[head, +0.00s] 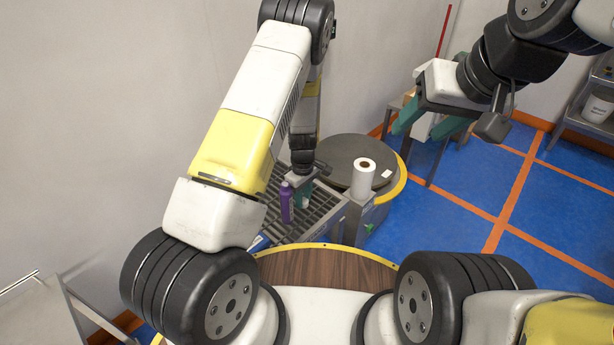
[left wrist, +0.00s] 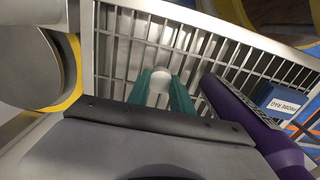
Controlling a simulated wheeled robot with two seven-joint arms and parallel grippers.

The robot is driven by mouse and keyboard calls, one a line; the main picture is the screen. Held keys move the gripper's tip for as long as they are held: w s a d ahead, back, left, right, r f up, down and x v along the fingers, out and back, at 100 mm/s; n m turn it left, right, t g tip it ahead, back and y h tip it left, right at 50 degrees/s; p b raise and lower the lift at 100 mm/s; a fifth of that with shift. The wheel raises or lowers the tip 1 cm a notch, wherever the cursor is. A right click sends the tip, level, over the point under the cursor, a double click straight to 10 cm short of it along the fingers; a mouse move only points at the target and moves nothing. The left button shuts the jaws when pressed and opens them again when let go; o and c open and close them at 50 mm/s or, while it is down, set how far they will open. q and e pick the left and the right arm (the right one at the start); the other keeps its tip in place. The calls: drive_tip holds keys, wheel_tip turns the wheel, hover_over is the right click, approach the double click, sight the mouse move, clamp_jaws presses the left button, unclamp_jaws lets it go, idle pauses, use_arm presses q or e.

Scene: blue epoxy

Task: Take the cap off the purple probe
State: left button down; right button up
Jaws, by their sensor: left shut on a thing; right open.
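A purple bottle-like thing (head: 287,203) stands on a grey slatted rack, and it also shows in the left wrist view (left wrist: 236,108), with a dark label band. I cannot tell whether it is the probe. My left gripper (head: 303,190) is low over the rack, just right of the purple thing. In the left wrist view its green fingers (left wrist: 160,92) are shut on a pale rounded thing (left wrist: 160,82); I cannot tell whether this is a cap. My right gripper (head: 432,122) is open and empty, raised at the upper right.
The slatted rack (head: 325,199) lies before a round dark platform (head: 340,150) with a yellow edge. A white roll (head: 363,180) stands on the right. A blue labelled box (left wrist: 281,101) lies beyond the purple thing. A grey shelf stands far right; blue floor is open.

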use_arm(q)
drive_tip(key=shift+f, duration=0.1)
drive_tip(key=c, duration=1.1)
unclamp_jaws()
drive_tip(key=shift+c, duration=0.2)
drive_tip(key=s+r+m+t+h, duration=0.1)
drive_tip(key=s+r+m+h, duration=0.15)
drive_tip(key=r, duration=2.25)
drive_tip(key=s+a+r+m+t, duration=0.2)
drive_tip(key=s+a+r+m, duration=0.1)
drive_tip(key=s+r, duration=0.6)
drive_tip(key=s+a+r+m+t, duration=0.3)
drive_tip(key=s+r+m, duration=0.2)
drive_tip(key=s+r, duration=0.5)
drive_tip(key=shift+s+a+m, duration=0.3)
drive_tip(key=shift+s+m, duration=0.05)
drive_tip(key=shift+s, duration=0.65)
